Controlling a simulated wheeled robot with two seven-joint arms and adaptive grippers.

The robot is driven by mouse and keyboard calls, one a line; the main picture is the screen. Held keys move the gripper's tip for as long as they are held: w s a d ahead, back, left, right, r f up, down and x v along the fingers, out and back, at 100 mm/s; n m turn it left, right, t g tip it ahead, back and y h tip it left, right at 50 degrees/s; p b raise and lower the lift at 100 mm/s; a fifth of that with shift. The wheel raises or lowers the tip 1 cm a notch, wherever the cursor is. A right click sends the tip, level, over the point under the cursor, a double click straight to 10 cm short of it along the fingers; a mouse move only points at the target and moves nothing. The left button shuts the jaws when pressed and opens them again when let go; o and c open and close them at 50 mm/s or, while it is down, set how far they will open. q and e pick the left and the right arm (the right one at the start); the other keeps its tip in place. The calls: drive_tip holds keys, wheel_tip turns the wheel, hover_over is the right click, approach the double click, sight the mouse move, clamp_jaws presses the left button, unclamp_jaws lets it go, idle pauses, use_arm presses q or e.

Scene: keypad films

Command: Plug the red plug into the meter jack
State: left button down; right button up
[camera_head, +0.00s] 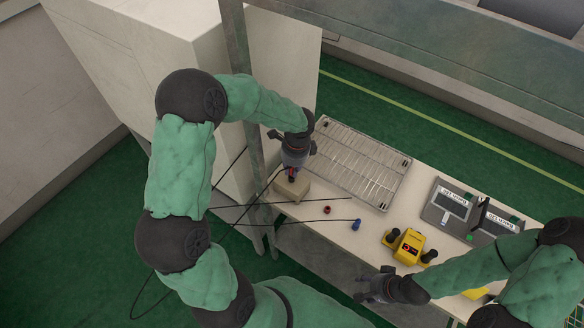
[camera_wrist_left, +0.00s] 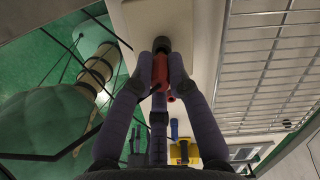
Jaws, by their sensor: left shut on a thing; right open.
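My left gripper (camera_head: 291,172) is shut on a red plug (camera_wrist_left: 159,72) above a small beige block (camera_head: 292,188) near the table's left end. A dark piece shows at the plug's far end in the left wrist view; I cannot tell whether the plug touches the block. The yellow meter (camera_head: 408,247), with dark knob-like parts at its sides, stands to the right; it also shows in the left wrist view (camera_wrist_left: 184,152). Its jack is not clearly visible. My right gripper (camera_head: 374,286) is open and empty near the table's front edge, below the meter.
A small red piece (camera_head: 327,210) and a blue plug (camera_head: 356,225) lie between block and meter. Black cables run left across the front edge. A wire rack (camera_head: 350,160) lies behind. Grey panels (camera_head: 452,205) stand at right. A metal post (camera_head: 254,140) rises beside my left arm.

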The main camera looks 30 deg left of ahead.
use_arm(q)
drive_tip(key=shift+f+b, duration=0.6)
drive_tip(key=shift+f, duration=0.35)
drive_tip(key=c, duration=1.1)
unclamp_jaws()
drive_tip(key=r, duration=0.8)
drive_tip(key=d+r, duration=0.1)
drive_tip(key=r, duration=0.3)
drive_tip(key=shift+d, duration=0.1)
